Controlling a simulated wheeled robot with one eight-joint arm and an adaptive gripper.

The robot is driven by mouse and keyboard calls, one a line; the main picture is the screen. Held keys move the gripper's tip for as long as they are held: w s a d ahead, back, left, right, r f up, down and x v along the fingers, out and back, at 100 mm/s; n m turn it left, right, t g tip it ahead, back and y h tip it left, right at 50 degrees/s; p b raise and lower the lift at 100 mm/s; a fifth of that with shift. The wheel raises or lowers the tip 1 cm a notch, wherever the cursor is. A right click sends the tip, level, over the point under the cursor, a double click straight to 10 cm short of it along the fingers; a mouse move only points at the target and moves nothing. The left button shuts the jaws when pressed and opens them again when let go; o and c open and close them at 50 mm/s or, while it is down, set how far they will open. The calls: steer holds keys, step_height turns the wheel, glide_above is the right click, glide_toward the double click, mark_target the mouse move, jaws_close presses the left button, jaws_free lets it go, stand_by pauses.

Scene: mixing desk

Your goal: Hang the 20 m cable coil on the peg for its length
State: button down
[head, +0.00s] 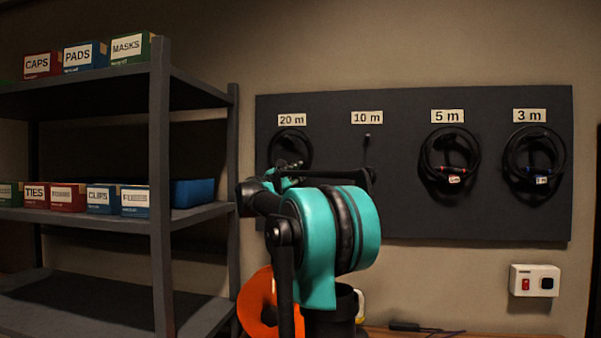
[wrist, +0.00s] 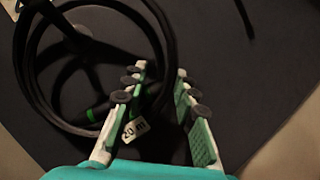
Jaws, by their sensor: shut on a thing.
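The black 20 m cable coil (head: 309,145) is at the board under the "20 m" label (head: 291,119) in the head view. In the wrist view the coil (wrist: 30,85) fills the upper left, with a green band and a white tag (wrist: 134,129) reading 20 beside my left finger. My gripper (wrist: 160,72) is closed on part of the coil at its side, though its fingertips look apart.
The dark pegboard (head: 400,215) also has a bare 10 m peg (head: 367,136), a 5 m coil (head: 425,165) and a 3 m coil (head: 509,165) under their labels. A grey shelf (head: 160,200) with labelled boxes stands close on the left. An orange coil (head: 252,300) is low behind my arm.

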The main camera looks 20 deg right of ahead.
jaws_free()
stand_by(0.8)
stand_by(0.7)
steer(key=s+a, duration=0.5)
steer(key=s, duration=0.3)
steer(key=shift+s+a, duration=0.15)
steer(key=shift+a, duration=0.15)
stand_by(1.2)
stand_by(0.5)
